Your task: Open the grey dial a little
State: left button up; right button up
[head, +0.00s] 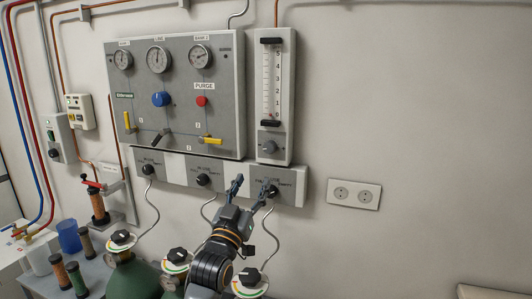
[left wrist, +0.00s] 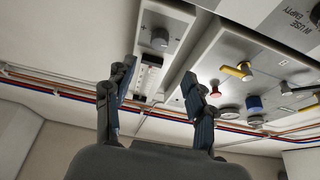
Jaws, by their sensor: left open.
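The grey dial (head: 269,147) sits at the foot of the upright flow meter (head: 287,85) on the wall. It also shows in the left wrist view (left wrist: 160,38), beyond and between my fingers. My left gripper (head: 254,186) is open and empty. In the head view it appears below the dial, in front of the lower sign strip, with its fingers pointing up toward the wall. It looks apart from the dial. The dial is uncovered in both views. My right gripper is in neither view.
Left of the meter is a grey gauge panel (head: 222,115) with a blue knob (head: 161,99), a red knob (head: 201,101) and yellow levers. Black knobs line the strip below. Gas cylinders (head: 134,279) with thin hoses stand beneath. The wall to the right holds a socket (head: 354,194).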

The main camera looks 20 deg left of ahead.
aim_at(268, 151)
pick_arm(q)
jog(key=p+x, duration=0.3)
jog(key=x, duration=0.9)
jog(key=shift+w, duration=0.2)
jog(key=shift+c, duration=0.4)
jog(key=c, duration=1.1)
